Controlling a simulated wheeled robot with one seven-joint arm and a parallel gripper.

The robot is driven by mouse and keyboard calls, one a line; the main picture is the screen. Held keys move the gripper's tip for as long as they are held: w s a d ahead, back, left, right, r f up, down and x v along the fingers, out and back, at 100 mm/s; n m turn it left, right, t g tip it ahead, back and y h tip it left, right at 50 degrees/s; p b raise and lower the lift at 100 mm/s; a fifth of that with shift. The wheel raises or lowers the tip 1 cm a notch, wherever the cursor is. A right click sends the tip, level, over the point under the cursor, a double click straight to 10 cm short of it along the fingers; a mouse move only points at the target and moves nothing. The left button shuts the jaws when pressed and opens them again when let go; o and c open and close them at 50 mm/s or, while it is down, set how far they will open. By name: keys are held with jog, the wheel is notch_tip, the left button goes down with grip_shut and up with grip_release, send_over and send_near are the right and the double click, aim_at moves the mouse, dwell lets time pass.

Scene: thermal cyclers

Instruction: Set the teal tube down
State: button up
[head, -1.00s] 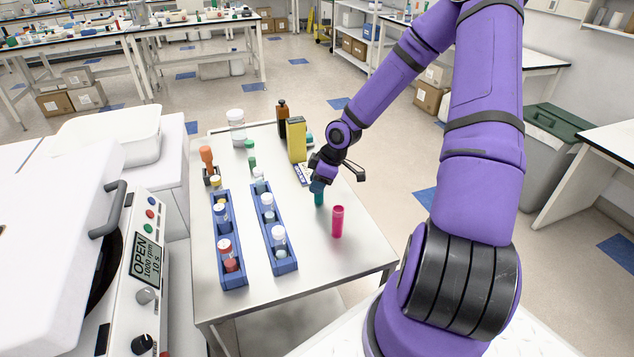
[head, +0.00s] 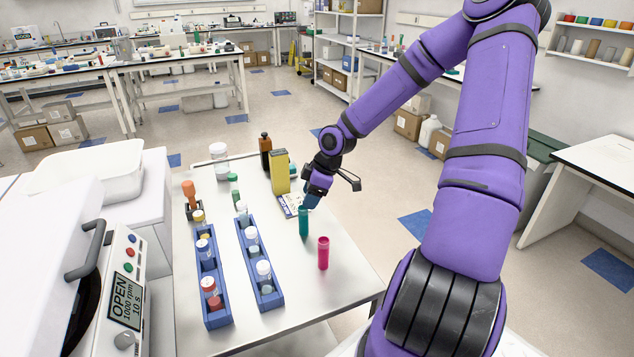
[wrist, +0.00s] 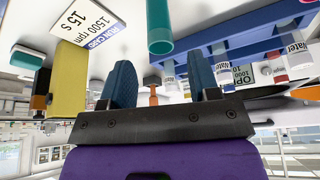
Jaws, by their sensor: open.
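The teal tube (head: 304,221) stands upright on the metal table (head: 300,295), behind and to the left of the pink tube (head: 323,252). In the wrist view the teal tube (wrist: 160,32) shows beyond the fingertips, clear of both fingers. My gripper (head: 310,203) is just right of the tube's top in the head view. My gripper (wrist: 165,85) is open and empty, with its two blue fingers spread apart.
Two blue racks (head: 212,285) (head: 262,265) with capped vials stand to the left. A yellow box (head: 281,172), a brown bottle (head: 265,152) and a run card (head: 290,203) lie behind. An open centrifuge (head: 125,300) is at far left. The table's front right is clear.

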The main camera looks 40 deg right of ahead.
jog(key=s+a+r+m+h, duration=0.2)
jog(key=s+a+r, duration=0.15)
jog(key=r, duration=0.35)
jog(key=s+a+r+m+g+h, duration=0.1)
jog(key=s+a+r+m+h, duration=0.1)
jog(key=s+r, duration=0.35)
jog(key=s+a+r+m+h, duration=0.2)
jog(key=a+r, duration=0.1)
jog(key=r, duration=0.5)
jog(key=s+a+r+m+t+y, duration=0.2)
jog(key=s+a+r, duration=0.4)
jog(key=s+r, duration=0.5)
jog(key=shift+s+m+t, duration=0.7)
jog(key=shift+s+m, duration=0.4)
jog(key=shift+s, duration=0.4)
